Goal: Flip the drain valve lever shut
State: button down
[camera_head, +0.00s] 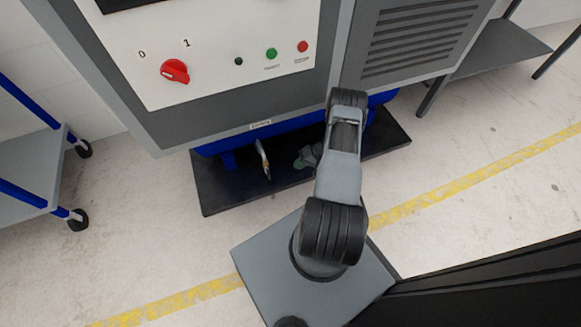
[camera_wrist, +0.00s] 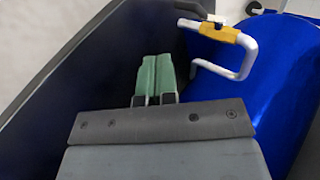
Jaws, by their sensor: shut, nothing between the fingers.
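In the head view a small yellow and white part (camera_head: 263,158) hangs below the machine's lower edge, left of my gripper. My gripper (camera_head: 308,157) is low under the machine, partly hidden by my arm. In the wrist view its green fingertips (camera_wrist: 156,74) are together and empty. They are left of the white pipe and apart from it.
The control panel has a red rotary switch (camera_head: 175,71) and buttons. A blue-framed cart (camera_head: 35,170) stands at left.

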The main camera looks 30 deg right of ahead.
aim_at(269, 176)
jog(key=w+a+f+b, duration=0.3)
jog(key=w+a+f, duration=0.1)
jog(key=a, duration=0.5)
jog(key=shift+a+f, duration=0.3)
jog(key=shift+f, duration=0.6)
jog(key=shift+s, duration=0.1)
